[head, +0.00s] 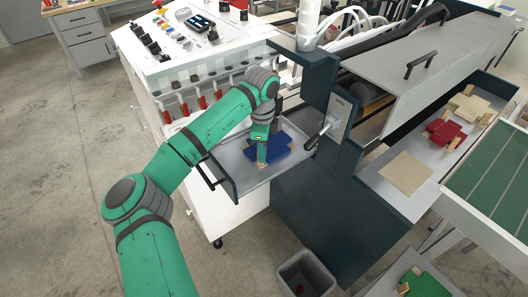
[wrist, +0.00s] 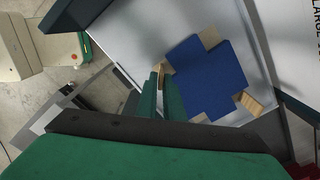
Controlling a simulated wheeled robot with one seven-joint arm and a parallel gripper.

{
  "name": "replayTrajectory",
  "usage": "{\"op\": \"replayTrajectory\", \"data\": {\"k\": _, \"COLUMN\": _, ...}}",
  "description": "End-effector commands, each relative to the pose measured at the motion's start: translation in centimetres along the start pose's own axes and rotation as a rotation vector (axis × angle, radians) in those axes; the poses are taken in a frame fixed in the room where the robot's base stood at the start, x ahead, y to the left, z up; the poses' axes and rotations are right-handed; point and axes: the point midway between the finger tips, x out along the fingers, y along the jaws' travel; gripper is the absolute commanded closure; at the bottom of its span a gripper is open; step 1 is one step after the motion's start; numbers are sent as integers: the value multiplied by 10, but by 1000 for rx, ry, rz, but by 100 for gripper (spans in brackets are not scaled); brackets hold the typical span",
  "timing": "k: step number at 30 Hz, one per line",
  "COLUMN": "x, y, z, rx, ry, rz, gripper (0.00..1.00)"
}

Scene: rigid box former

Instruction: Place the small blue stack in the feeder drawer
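The small blue stack (head: 280,150) is a blue cross-shaped piece with tan tabs. It is over the grey floor of the pulled-out feeder drawer (head: 240,170), inside its walls. I cannot tell whether it rests on the floor or hangs just above it. My gripper (head: 262,160) points down at the stack's near left side. In the wrist view the blue stack (wrist: 207,80) fills the middle right over the pale drawer floor (wrist: 140,30). My gripper's green fingers (wrist: 161,82) are close together on either side of one tan tab, and appear shut on it.
A white control cabinet (head: 160,65) with knobs stands behind the drawer. A dark machine body (head: 310,220) borders it on the right. Red pieces (head: 443,132) and a tan sheet (head: 405,172) lie farther right. A grey bin (head: 305,275) stands on the floor below.

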Motion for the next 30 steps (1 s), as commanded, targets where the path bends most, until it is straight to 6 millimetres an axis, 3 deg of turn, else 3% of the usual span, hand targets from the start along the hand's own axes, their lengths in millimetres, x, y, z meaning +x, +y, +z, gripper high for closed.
{"op": "replayTrajectory", "data": {"k": 14, "x": -7, "y": -1, "z": -5, "rx": 6, "ry": 0, "rz": -1, "gripper": 77}}
{"op": "replayTrajectory", "data": {"k": 30, "x": -103, "y": -1, "z": -4, "rx": 6, "ry": 0, "rz": -1, "gripper": 77}}
